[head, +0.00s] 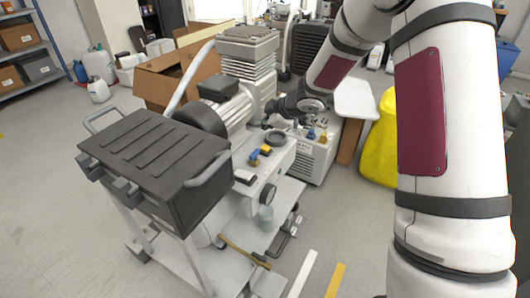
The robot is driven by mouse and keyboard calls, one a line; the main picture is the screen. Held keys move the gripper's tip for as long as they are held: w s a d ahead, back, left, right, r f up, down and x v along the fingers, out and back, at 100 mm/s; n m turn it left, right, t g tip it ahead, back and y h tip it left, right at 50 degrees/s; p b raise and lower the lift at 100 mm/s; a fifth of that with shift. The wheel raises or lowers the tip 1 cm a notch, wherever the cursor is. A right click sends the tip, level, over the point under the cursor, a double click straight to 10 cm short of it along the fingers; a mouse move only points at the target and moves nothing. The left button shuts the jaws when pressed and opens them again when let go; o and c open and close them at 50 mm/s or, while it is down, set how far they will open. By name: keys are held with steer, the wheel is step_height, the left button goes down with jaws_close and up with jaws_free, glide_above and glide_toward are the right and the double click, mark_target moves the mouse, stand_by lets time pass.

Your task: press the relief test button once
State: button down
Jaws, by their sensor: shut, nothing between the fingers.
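A compressor unit with a grey-white panel box (262,178) stands on a white cart. Small blue and yellow fittings (265,150) and a dark round knob (275,137) sit on top of the box. I cannot tell which small part is the relief test button. My gripper (271,107) is dark and shut, with nothing visible in it. It appears above and behind the box in the picture, beside the silver motor (228,112). My wrist and the motor crowd the fingertips, and contact cannot be made out.
A black case (150,155) stands at the cart's left end. A finned compressor (248,55) and another white unit (318,155) stand behind. A yellow object (380,140) is at right. Cardboard boxes (165,80) are at back left. The left floor is mostly clear.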

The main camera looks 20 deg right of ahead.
mark_target(264, 148)
steer(key=shift+f+b, duration=2.45)
steer(key=shift+f, duration=0.45)
steer(key=shift+f, duration=0.1)
steer(key=shift+f, duration=0.3)
steer(key=shift+f+b, duration=0.55)
steer(key=shift+r, duration=0.1)
steer(key=shift+r+p, duration=0.85)
steer(key=shift+p, duration=0.25)
steer(key=shift+r, duration=0.1)
step_height(264, 148, up, 5)
steer(key=p, duration=0.5)
steer(key=shift+p, duration=0.4)
